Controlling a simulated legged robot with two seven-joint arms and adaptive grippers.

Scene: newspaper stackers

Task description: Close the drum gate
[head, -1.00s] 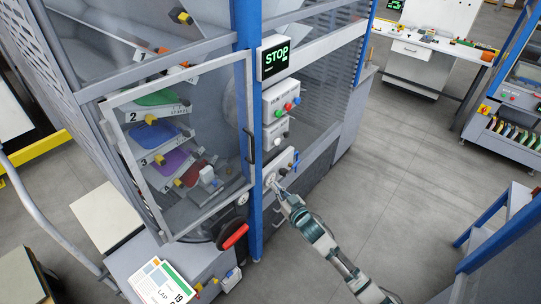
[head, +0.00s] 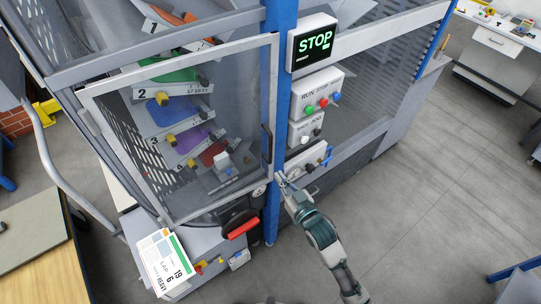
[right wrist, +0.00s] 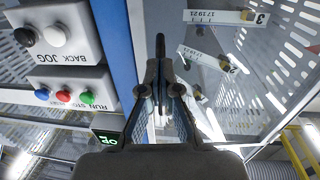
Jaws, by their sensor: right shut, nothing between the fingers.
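The drum gate (head: 90,103) is a clear panel in a grey metal frame on the machine's front. Its right edge stands beside the blue post (head: 280,95), with a dark handle (head: 267,143) on it. I cannot tell whether a gap is left there. My right gripper (head: 281,179) is shut and empty, low by the post and the gate's lower right corner. In the right wrist view, the shut gripper (right wrist: 159,75) points toward a dark upright bar, probably the handle, with the gate's frame to its right. My left gripper is not in view.
A STOP display (head: 314,42) and button boxes (head: 320,95) are on the machine right of the post. A white plate with a blue lever (head: 308,160) is just right of my gripper. A red handle (head: 242,228) sticks out below the gate. Open floor (head: 420,200) is at right.

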